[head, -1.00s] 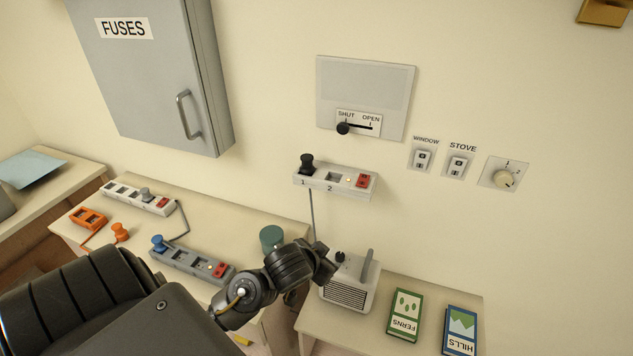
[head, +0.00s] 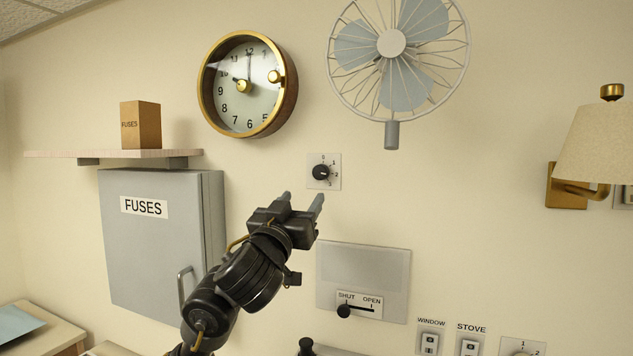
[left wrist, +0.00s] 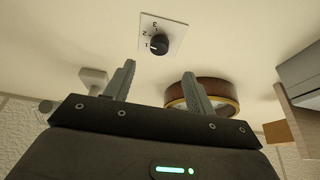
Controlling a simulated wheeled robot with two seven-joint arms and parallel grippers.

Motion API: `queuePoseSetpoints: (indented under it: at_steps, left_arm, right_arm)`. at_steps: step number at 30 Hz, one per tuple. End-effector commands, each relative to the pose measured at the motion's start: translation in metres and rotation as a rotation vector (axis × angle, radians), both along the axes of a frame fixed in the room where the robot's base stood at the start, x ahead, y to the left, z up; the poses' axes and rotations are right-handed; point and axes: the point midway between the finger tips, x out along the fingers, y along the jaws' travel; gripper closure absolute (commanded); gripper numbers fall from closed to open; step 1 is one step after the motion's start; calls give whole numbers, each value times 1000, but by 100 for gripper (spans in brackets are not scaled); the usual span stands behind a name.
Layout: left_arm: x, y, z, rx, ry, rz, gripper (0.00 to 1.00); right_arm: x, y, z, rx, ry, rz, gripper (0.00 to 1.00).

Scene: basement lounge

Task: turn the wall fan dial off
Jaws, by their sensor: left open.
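The fan dial (head: 321,172) is a round black knob on a small white wall plate with numbers around it, below the wall fan (head: 391,43). I cannot tell for sure which number its mark points to. My left gripper (head: 303,197) is open and empty, just below and left of the dial, its fingers pointing up toward the wall. In the left wrist view the dial (left wrist: 159,45) shows beyond the open fingertips of the left gripper (left wrist: 159,69), roughly between them and apart from them. My right gripper is not in view.
A clock (head: 243,85) hangs left of the fan, above a grey fuse cabinet (head: 160,245). A shut/open slider panel (head: 362,275) is below the dial. Window (head: 430,340) and stove (head: 469,345) switches and a lamp (head: 604,145) are to the right. The wall around the dial is bare.

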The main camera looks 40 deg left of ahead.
Motion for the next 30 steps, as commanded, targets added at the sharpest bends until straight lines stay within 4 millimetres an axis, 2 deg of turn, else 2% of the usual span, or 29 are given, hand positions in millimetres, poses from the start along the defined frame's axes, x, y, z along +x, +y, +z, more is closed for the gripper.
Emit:
queuePoseSetpoints:
  at_steps: [9,14,18,30]
  left_arm:
    - [44,15,13,-3,-1,-1,45]
    - [68,25,26,-1,2,2,45]
    - [82,28,36,1,4,0,45]
    - [90,31,38,1,3,0,45]
  right_arm:
    - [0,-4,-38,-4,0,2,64]
    - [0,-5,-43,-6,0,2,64]
    - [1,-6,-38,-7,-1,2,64]
    - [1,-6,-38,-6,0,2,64]
